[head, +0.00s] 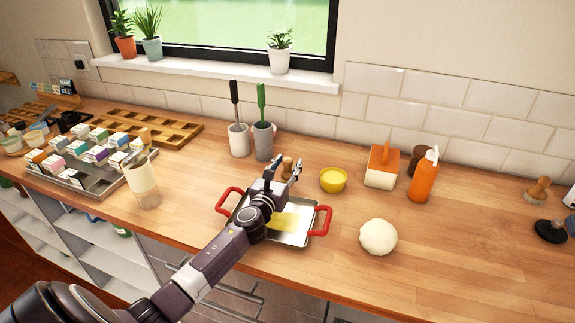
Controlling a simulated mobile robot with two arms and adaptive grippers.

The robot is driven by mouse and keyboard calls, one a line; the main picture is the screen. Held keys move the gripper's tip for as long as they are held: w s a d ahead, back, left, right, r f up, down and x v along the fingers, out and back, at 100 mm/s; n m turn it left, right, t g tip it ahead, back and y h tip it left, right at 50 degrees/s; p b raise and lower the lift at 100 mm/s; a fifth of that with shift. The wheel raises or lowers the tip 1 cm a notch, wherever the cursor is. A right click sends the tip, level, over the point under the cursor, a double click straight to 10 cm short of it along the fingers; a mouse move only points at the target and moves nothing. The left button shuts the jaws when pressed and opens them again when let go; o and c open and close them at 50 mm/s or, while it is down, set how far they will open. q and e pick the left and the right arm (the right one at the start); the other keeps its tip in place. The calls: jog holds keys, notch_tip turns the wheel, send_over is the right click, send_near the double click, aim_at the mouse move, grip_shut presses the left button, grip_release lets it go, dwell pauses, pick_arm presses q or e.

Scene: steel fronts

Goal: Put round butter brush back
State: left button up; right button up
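My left gripper (284,172) reaches in from the lower left, over the far side of a metal tray (303,238) with red handles. Its fingers stand on either side of a small wooden-handled piece, which looks like the round butter brush (288,166), and it seems shut on it. The brush's lower part is hidden by the gripper. A yellow butter-like patch (285,222) lies in the tray. A yellow bowl (333,180) stands just right of the gripper. My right gripper is not in view.
Two utensil holders, white (239,141) and grey (263,143), stand behind the tray. A dough ball (378,237), an orange bottle (423,178) and an orange-topped container (382,170) are to the right. A glass (144,183) stands left. The counter front right is clear.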

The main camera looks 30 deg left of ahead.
aim_at(286, 167)
pick_arm(q)
jog(key=shift+r, duration=0.2)
jog(key=shift+s+f, duration=0.1)
jog(key=shift+s, duration=0.15)
jog(key=v, duration=0.6)
jog(key=shift+s+d, duration=0.1)
jog(key=shift+s, duration=0.4)
